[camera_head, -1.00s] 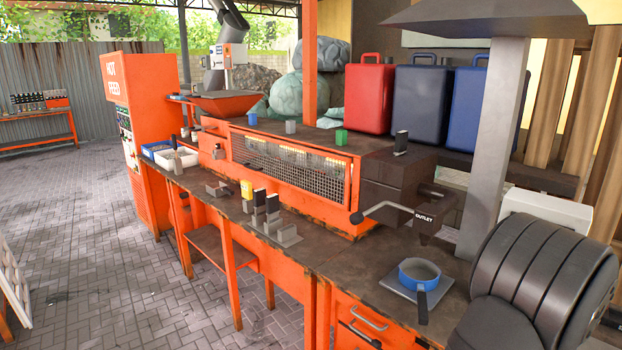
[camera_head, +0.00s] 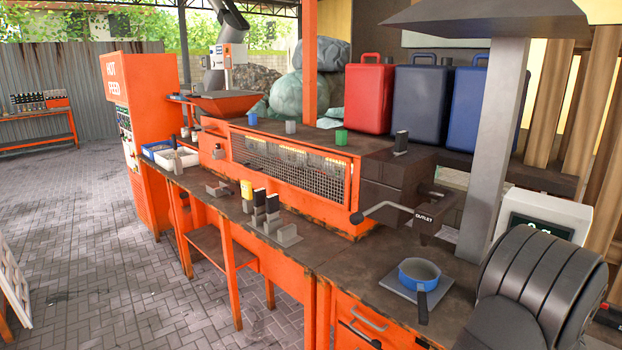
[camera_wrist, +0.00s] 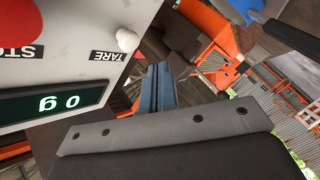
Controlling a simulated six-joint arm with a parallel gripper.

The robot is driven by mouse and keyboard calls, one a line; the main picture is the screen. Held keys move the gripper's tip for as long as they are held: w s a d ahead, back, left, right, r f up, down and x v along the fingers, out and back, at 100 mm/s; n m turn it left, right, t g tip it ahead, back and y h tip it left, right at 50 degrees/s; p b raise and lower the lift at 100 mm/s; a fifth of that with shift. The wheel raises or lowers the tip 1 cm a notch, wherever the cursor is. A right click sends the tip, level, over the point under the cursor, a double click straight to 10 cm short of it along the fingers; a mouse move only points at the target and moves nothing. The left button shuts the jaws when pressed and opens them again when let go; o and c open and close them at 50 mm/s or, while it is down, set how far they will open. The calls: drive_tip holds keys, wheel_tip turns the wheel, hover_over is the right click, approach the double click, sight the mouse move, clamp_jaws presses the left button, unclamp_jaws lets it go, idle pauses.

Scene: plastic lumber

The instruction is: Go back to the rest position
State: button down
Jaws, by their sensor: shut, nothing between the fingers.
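My gripper (camera_wrist: 160,72) shows in the wrist view, its two blue-grey fingers pressed together with nothing between them. It hangs free beside a white box with a green "0 g" display (camera_wrist: 56,102), seen upside down and close on the left. My gripper is not visible in the head view. There, my dark, ribbed arm fills the lower right corner, in front of the white scale box (camera_head: 545,212), whose display partly shows above it.
A blue pan (camera_head: 419,270) sits on a grey plate by the outlet crank (camera_head: 385,210). Grey blocks with dark and yellow tops (camera_head: 262,205) stand on the orange bench. Red and blue canisters (camera_head: 369,98) stand behind.

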drive_tip(key=s+a+r+m+t+h, duration=0.1)
drive_tip(key=s+a+r+m+h, duration=0.2)
drive_tip(key=a, duration=0.4)
drive_tip(key=s+a+m+h, duration=0.3)
drive_tip(key=a+m, duration=0.3)
drive_tip(key=s+a+f+m+g+h, duration=0.3)
drive_tip(key=s+a+m+g+h, duration=0.3)
drive_tip(key=s+m, duration=0.55)
drive_tip(key=w+d+n+h, duration=0.1)
drive_tip(key=w+d+n, duration=0.1)
drive_tip(key=w+d, duration=0.4)
drive_tip(key=shift+m+t, duration=0.25)
drive_tip(key=shift+t, duration=0.05)
drive_tip(key=shift+v, duration=2.4)
